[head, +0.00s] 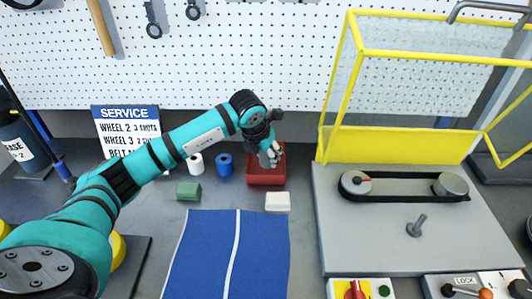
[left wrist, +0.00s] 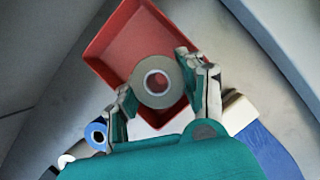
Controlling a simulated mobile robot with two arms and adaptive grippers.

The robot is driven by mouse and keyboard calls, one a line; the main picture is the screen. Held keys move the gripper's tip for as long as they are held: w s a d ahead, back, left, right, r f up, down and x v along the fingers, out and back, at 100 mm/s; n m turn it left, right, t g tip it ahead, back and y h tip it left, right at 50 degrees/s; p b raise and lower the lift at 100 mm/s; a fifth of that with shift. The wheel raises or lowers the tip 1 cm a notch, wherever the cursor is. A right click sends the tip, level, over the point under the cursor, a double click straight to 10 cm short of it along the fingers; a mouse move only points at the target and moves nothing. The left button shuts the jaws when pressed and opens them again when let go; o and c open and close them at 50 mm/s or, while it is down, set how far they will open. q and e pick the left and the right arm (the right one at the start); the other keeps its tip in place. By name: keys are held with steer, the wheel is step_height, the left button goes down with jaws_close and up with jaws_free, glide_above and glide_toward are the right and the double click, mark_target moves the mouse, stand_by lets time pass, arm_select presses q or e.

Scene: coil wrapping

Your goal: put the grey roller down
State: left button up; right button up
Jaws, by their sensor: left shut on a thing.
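My left gripper (head: 271,150) is over the red bin (head: 265,180) at the back of the bench. In the left wrist view the gripper (left wrist: 158,92) is shut on the grey roller (left wrist: 152,101), which shows end-on as a ring with a pale core. The roller overlaps the red bin (left wrist: 105,48) in that view, and the part of the bin that shows looks empty. How high the roller is above the bin floor I cannot tell. In the head view the fingers largely hide the roller. My right gripper is not in view.
A blue roller (head: 224,165) and a white roller (head: 195,164) stand left of the bin. A green block (head: 188,190), a white block (head: 278,202) and a striped blue cloth (head: 200,255) lie nearer. A belt machine (head: 405,240) with a raised yellow guard (head: 400,145) stands to the right.

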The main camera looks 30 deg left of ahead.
mark_target(266, 158)
arm_select(q)
steer(key=shift+w+a, duration=0.65)
steer(key=shift+w, duration=0.3)
steer(key=shift+w+f+p, duration=0.1)
steer(key=shift+f+p, duration=0.1)
steer(key=shift+p, duration=0.1)
step_height(266, 158, down, 3)
steer(key=shift+p, duration=0.7)
steer(key=shift+f, duration=0.15)
steer(key=shift+f, duration=0.1)
steer(key=o, duration=1.3)
